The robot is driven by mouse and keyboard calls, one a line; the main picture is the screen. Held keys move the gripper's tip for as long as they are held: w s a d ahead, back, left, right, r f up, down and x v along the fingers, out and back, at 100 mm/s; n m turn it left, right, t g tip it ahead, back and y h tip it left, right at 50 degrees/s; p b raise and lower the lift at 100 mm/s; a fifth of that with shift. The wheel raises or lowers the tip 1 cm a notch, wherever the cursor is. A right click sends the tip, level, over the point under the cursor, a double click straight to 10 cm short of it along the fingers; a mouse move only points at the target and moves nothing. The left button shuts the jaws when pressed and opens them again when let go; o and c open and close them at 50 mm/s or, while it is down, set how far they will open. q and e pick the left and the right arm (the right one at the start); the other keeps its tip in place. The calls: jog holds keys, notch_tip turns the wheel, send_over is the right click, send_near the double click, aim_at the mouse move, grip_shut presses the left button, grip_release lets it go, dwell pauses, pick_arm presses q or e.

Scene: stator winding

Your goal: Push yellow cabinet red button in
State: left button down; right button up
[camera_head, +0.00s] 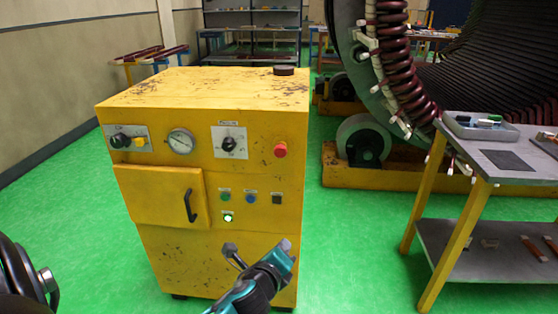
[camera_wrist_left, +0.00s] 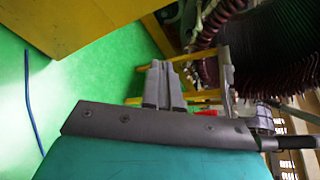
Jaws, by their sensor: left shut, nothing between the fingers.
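The yellow cabinet (camera_head: 150,240) stands upright ahead of me, with its front panel facing me. The red button (camera_head: 280,150) is a round knob at the upper right of that front panel, and nothing covers it. My left gripper (camera_head: 284,247) is shut and empty. It is below the red button, in front of the cabinet's lower right, and does not touch the button. In the left wrist view its closed fingers (camera_wrist_left: 163,84) show, with a yellow cabinet edge (camera_wrist_left: 70,22) at the upper left. The red button does not show there. My right gripper is not in view.
The panel also has a gauge (camera_head: 180,141), a dark rotary switch (camera_head: 229,144), small buttons and a black door handle (camera_head: 190,205). A grey-topped table (camera_head: 470,128) stands at right, near the large stator (camera_head: 395,70). Green floor between is clear.

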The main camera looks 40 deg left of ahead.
pick_arm(q)
jog(key=w+a+r+m+t+y, duration=0.1)
jog(key=w+a+r+m+y, duration=0.1)
jog(key=a+r+m, duration=0.1)
jog(key=w+a+r+m+y, duration=0.2)
jog(key=r+m, duration=0.3)
jog(key=r, duration=0.3)
jog(key=shift+w+a+t+y, duration=0.4)
jog(key=shift+w+a, duration=0.25)
jog(key=shift+a, duration=0.15)
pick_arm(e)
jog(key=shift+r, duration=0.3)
pick_arm(q)
jog(key=shift+r, duration=0.1)
